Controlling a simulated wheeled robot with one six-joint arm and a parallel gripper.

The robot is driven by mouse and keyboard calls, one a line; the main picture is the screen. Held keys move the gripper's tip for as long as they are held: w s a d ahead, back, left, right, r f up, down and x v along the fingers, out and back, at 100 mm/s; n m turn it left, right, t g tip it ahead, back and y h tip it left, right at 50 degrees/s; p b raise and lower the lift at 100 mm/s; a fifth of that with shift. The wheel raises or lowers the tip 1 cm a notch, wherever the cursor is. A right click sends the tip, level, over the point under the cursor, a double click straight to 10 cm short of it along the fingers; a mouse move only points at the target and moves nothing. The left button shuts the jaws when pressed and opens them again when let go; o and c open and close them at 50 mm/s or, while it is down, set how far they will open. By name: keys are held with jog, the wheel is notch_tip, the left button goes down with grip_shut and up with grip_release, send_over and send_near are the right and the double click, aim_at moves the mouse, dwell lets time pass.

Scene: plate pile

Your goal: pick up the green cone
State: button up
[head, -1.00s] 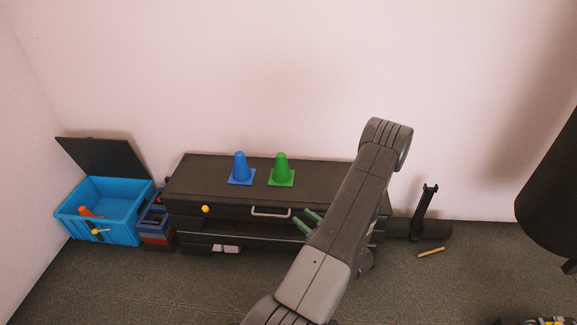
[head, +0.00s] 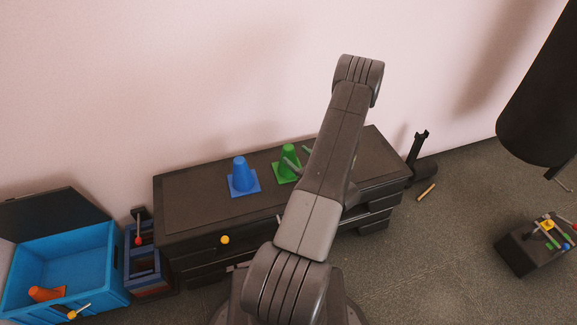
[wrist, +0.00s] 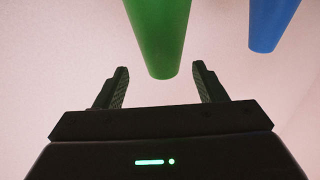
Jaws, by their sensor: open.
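The green cone (head: 288,152) stands upright on its square base on the dark cabinet (head: 205,212), just right of the blue cone (head: 238,178). My gripper (head: 298,157) is open beside the green cone, its green-tinted fingers pointing left toward it. In the wrist view the green cone (wrist: 160,35) hangs upside down, its narrow tip in line with the gap between my open fingers (wrist: 161,75). Nothing is held. I cannot tell whether the fingers touch it. The blue cone (wrist: 270,20) shows upside down at upper right there. My arm hides part of the cabinet.
A blue crate (head: 75,262) with an orange cone (head: 46,293) stands at left, next to a small dark-blue crate (head: 143,270). A pink wall (head: 200,80) rises behind the cabinet. A dark box of small items (head: 517,252) sits at right.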

jog(key=shift+b+x, duration=0.4)
jog(key=shift+x, duration=2.9)
jog(key=shift+s+a+r, duration=0.1)
jog(key=shift+r, duration=0.05)
grip_shut()
notch_tip(320, 180, up, 10)
jog(key=shift+r+p, duration=0.1)
jog(key=shift+p, duration=1)
jog(key=shift+r+m+t+h, duration=0.55)
jog(key=shift+m+t+h, duration=0.5)
jog(key=shift+h, duration=0.25)
notch_tip(320, 180, up, 20)
jog(key=m+t+h+p, duration=0.2)
jog(key=m+h+p, duration=0.55)
jog(key=p, duration=1.55)
send_over(285, 146)
jog(key=s, duration=0.1)
jog(key=n+h, duration=0.1)
jog(key=n, duration=0.1)
jog(key=s+f, duration=0.5)
jog(key=f, duration=0.1)
jog(key=shift+d, duration=0.3)
